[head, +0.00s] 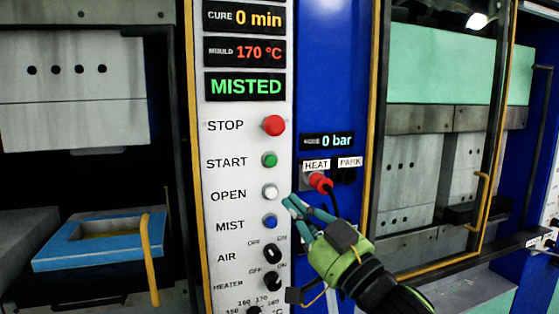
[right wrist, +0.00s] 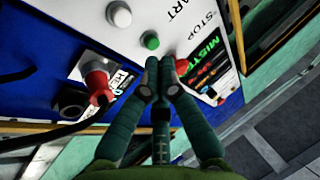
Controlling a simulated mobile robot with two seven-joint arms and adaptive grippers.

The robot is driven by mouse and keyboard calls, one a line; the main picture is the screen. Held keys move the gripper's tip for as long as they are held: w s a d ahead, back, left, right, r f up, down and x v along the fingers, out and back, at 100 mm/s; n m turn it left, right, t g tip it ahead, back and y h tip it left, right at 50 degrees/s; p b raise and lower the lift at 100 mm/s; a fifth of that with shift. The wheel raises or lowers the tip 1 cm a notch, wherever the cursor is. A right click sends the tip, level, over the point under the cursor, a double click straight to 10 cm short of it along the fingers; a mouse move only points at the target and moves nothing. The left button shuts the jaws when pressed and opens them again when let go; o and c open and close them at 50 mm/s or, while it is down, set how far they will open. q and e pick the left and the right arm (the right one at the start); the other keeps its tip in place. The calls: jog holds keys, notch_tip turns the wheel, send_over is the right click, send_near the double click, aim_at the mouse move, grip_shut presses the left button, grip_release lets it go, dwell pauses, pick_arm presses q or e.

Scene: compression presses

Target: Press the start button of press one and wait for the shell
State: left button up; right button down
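The green START button (head: 269,160) sits on the white control panel (head: 228,258), between the red STOP button (head: 273,125) and the white OPEN button (head: 270,191). My right gripper (head: 289,201) is shut and empty, its fingertips just right of the OPEN button and below START. In the right wrist view its fingertips (right wrist: 160,72) are together, near the green button (right wrist: 151,41) and partly over the red one. I cannot tell whether they touch the panel. The displays read CURE 0 min, MOULD 170 °C and MISTED. The left press (head: 75,95) stands open; I see no shell. My left gripper is out of view.
A blue-framed lower mould (head: 60,262) with a yellow bar (head: 150,262) before it is at lower left. A red HEAT plug (head: 318,182) with a black cable sits right of the buttons, under a 0 bar display (head: 327,141). A yellow-edged door (head: 372,110) stands further right.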

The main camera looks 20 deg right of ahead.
aim_at(271, 161)
notch_tip(271, 161, up, 6)
jog(key=s+n+y, duration=0.1)
jog(key=s+y, duration=0.1)
jog(key=s, duration=0.1)
jog(key=shift+a+f+n, duration=0.2)
jog(key=shift+a+n, duration=0.1)
jog(key=shift+w+a+p, duration=0.1)
jog(key=shift+w+p, duration=0.75)
jog(key=shift+w, duration=3.6)
jog(key=shift+w, duration=0.15)
jog(key=shift+w, duration=0.3)
